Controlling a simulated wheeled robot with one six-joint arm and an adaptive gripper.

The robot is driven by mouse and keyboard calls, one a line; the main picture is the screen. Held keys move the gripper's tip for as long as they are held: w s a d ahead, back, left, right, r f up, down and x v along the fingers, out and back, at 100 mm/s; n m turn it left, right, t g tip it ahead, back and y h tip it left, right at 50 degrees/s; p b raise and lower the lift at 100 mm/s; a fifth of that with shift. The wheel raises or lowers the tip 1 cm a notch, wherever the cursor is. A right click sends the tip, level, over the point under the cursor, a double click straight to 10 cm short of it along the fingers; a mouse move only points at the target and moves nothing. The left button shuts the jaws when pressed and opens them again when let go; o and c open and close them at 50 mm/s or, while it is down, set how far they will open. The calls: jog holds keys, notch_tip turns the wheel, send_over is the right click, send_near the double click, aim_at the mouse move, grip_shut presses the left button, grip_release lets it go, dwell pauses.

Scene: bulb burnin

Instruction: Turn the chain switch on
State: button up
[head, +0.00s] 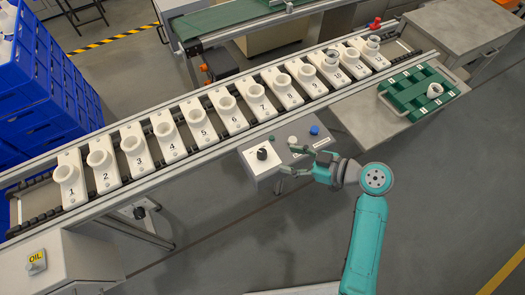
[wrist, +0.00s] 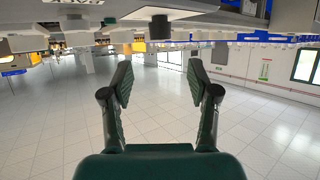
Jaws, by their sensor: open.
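A grey control box (head: 250,172) sits at the near side of the conveyor in the head view. It carries a black rotary knob (head: 262,153) on a white plate, a small green button (head: 271,138), a pale round button (head: 292,140) and a blue button (head: 314,130). Which of these is the chain switch I cannot read in the head view. My gripper (head: 288,160) is open and empty, just right of the knob and in front of the box. In the wrist view my gripper (wrist: 160,82) has its fingers apart, with the box's underside and a rounded part (wrist: 159,26) at the top.
The conveyor (head: 185,173) runs diagonally behind the box, carrying numbered white socket holders. A green tray (head: 386,100) with a white piece stands on a side shelf at right. Blue crates (head: 45,90) stand at left. Floor in front of the conveyor is free.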

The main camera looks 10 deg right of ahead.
aim_at(263, 153)
jog(key=x, duration=1)
grip_shut()
